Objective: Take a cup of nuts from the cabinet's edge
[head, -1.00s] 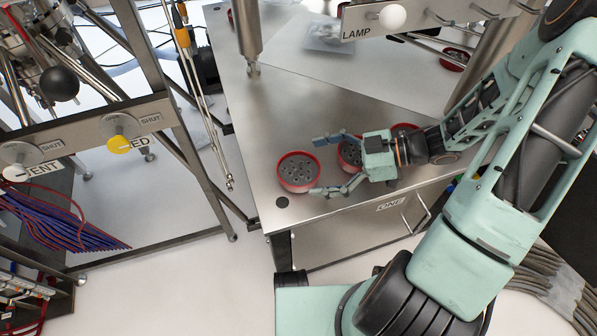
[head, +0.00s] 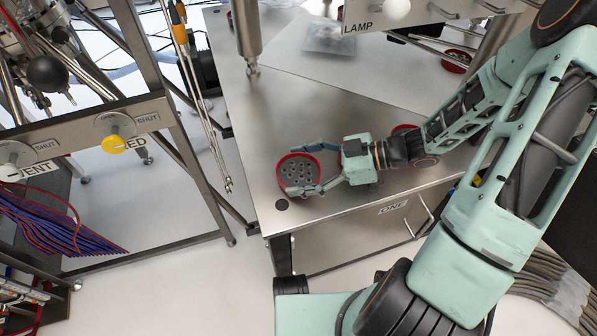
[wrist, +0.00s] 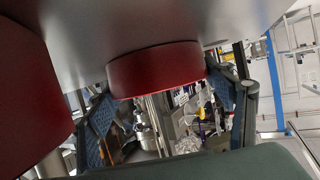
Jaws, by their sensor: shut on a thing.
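A round red cup (head: 297,172) of dark nuts stands near the left front corner of the metal cabinet top (head: 275,130). My gripper (head: 303,168) reaches it from the right, with one finger on its far side and one on its near side, and is shut on it. In the wrist view the cup's red wall (wrist: 155,70) shows between the two blue-padded fingers. A second red cup is mostly hidden under my gripper's palm in the head view. A third red cup (head: 403,128) shows partly behind my wrist.
Another red cup (head: 457,60) stands at the back right. A clear bag (head: 330,38) lies at the back. A metal post (head: 249,35) rises above the cabinet's left side. A metal frame (head: 190,170) with hanging rods stands to the left. The cabinet top behind the cup is clear.

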